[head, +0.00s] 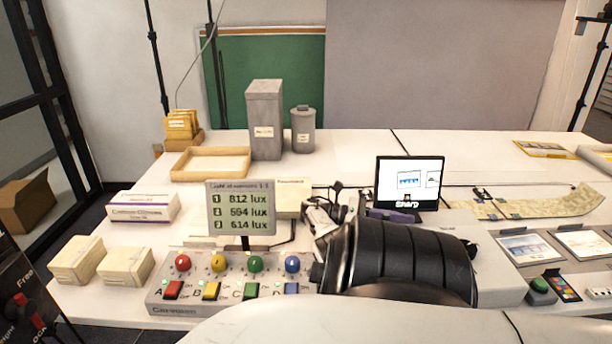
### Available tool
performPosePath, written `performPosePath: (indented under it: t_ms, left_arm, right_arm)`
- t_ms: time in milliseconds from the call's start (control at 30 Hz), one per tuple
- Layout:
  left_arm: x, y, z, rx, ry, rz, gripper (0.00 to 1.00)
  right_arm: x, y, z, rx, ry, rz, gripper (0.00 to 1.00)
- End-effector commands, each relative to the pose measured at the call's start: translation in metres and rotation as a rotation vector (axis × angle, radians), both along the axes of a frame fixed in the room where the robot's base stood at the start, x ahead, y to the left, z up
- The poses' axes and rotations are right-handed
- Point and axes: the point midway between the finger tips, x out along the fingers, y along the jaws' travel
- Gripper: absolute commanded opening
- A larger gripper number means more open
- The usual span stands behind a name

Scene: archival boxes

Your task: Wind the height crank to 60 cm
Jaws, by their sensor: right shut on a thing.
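My right arm's black ribbed link (400,255) fills the lower middle of the head view. My right gripper (328,215) shows small and partly covered just beyond that link, low over the white table. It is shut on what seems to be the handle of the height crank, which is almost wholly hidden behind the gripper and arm. I cannot make out the crank's angle, and no height scale is readable. My left gripper is not in view.
A control box (228,293) with coloured knobs and switches stands left of my arm, below a lux display (240,208). A small screen (409,184) reads "Sharp". Cream boxes (126,266) sit at left, a wooden tray (210,163) behind. A map strip (530,205) lies at right.

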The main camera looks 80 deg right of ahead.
Motion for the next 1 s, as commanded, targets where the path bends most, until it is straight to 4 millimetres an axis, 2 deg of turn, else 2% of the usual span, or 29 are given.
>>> performPosePath:
  t_ms: [33, 600, 633, 667, 1000]
  left_arm:
    - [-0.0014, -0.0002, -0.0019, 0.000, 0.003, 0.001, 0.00]
    - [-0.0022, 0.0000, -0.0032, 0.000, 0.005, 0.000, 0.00]
    - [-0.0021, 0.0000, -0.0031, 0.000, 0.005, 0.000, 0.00]
    - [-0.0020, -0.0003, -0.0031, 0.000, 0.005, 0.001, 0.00]
    - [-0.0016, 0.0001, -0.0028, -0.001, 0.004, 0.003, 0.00]
  right_arm:
    - [-0.0022, 0.0123, -0.0089, 0.024, -0.005, -0.040, 0.04]
    - [-0.0080, 0.0142, -0.0090, 0.024, -0.008, -0.067, 0.04]
    - [-0.0080, 0.0142, -0.0090, 0.024, -0.008, -0.067, 0.32]
    - [-0.0081, 0.0140, -0.0090, 0.024, -0.008, -0.066, 0.36]
    - [-0.0082, 0.0125, -0.0077, 0.023, -0.006, -0.064, 0.36]
